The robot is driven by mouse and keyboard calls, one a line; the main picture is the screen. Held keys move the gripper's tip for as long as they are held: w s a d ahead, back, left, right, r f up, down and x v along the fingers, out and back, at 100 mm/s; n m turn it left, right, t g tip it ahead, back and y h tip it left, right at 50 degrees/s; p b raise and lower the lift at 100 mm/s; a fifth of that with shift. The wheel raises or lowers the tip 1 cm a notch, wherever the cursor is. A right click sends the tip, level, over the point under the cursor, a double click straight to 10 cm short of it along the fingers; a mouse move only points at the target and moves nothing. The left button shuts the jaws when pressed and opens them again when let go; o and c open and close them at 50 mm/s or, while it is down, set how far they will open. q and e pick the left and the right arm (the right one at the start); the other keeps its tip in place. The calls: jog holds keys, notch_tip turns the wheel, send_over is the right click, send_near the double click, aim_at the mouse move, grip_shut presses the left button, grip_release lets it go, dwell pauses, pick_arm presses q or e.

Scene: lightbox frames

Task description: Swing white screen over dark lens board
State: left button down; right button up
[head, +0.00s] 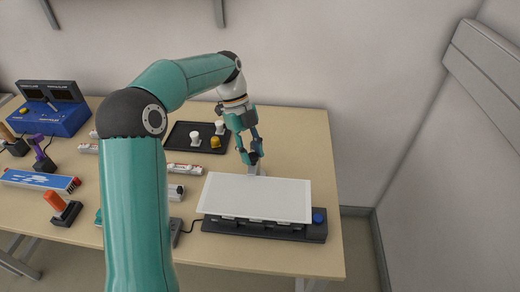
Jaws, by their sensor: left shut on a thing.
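The white screen (258,196) is a flat pale panel at the right part of the table. It lies over the dark lens board (264,232), covering most of it from above; only the board's front edge and right end show. I cannot tell whether the screen touches the board. My left gripper (254,160) is at the screen's far edge, pointing down, shut on a small pale tab there. My right gripper is not in view.
A blue knob (318,218) sits on the board's right end. A black tray (196,136) with small white and yellow pieces is behind, left of my gripper. A blue box (52,112), an orange-handled lever (58,206) and a purple-handled one (40,150) stand left. The table's right strip is clear.

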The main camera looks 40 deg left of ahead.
pick_arm(q)
jog(key=shift+a, duration=0.1)
dwell(0.5)
jog(key=c, duration=0.8)
grip_release()
jog(key=shift+s, duration=0.1)
jog(key=shift+v, duration=5.95)
